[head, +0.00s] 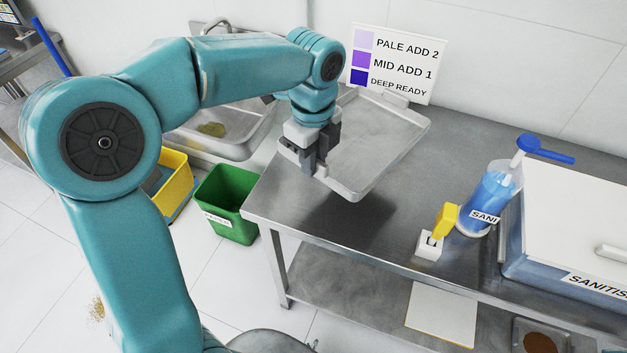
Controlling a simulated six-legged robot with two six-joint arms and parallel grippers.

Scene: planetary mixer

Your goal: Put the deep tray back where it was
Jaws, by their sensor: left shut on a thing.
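The deep tray (375,150) is a shallow-walled grey metal tray in the head view, held above the back left of the steel table (330,218). It is tilted, and a shadow falls on the table below it. My left gripper (312,170) is shut on the tray's left rim. The gripper and wrist hide part of that rim. My right gripper is not in view.
A sink (215,132) lies left of the table, with yellow (175,187) and green bins (226,205) on the floor. A sign (398,60) stands behind the tray. The table's front left is clear.

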